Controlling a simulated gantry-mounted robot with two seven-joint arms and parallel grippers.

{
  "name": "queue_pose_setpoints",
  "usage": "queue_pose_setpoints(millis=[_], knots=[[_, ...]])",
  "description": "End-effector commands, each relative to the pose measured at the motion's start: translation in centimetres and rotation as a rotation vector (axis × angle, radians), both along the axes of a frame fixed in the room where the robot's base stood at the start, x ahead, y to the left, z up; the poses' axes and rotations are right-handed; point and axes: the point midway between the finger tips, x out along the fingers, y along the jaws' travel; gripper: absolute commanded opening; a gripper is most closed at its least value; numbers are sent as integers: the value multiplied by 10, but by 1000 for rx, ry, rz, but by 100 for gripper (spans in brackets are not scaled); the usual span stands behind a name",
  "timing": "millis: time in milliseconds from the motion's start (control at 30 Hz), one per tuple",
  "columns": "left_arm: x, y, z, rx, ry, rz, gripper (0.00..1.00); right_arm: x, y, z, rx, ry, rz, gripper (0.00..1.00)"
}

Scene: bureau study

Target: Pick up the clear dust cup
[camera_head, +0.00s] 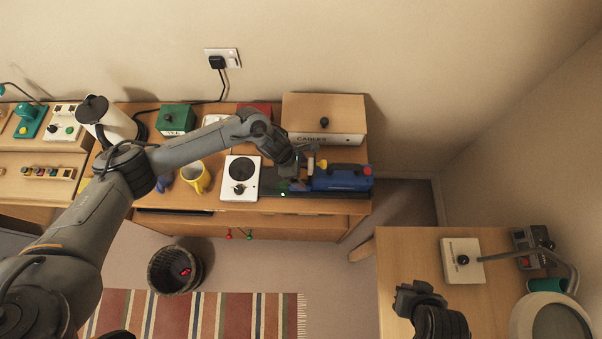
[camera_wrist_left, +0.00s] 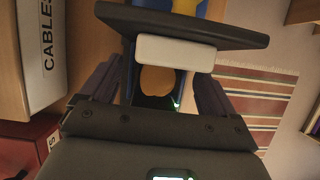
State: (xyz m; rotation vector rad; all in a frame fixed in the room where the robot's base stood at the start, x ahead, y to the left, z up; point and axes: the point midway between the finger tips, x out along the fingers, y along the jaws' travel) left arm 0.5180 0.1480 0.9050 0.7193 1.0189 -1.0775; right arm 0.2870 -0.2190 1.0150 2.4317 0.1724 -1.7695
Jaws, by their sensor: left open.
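A blue hand vacuum (camera_head: 345,178) with a yellow top part lies on a dark base at the right end of the desk. My left gripper (camera_head: 302,163) is over the left end of this vacuum. In the left wrist view its two dark fingers (camera_wrist_left: 155,98) stand apart, open, with a blue-edged opening between them showing wood colour. A white block (camera_wrist_left: 175,52) under a dark plate shows just beyond. I cannot clearly make out the clear dust cup; the gripper partly hides that end. My right gripper (camera_head: 415,295) is low at the right, over the side table; its jaws are unclear.
A drawer box marked CABLES (camera_head: 323,118) stands right behind the vacuum; it also shows in the left wrist view (camera_wrist_left: 40,55). A bin (camera_head: 174,269) is on the floor.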

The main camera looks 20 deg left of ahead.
Motion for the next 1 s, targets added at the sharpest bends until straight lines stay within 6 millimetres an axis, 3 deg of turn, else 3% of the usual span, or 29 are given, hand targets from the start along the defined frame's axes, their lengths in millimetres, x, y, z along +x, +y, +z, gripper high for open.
queue_pose_setpoints(millis=[267, 633, 1000], knots=[[1, -1, -3, 0, -1, 0, 89, 0, -1, 0, -2, 0, 1, 0], [1, -1, -3, 0, -1, 0, 36, 0, 1, 0, 3, 0, -3, 0], [1, -1, 4, -1, -3, -1, 34, 0, 2, -2, 8, 0, -6, 0]])
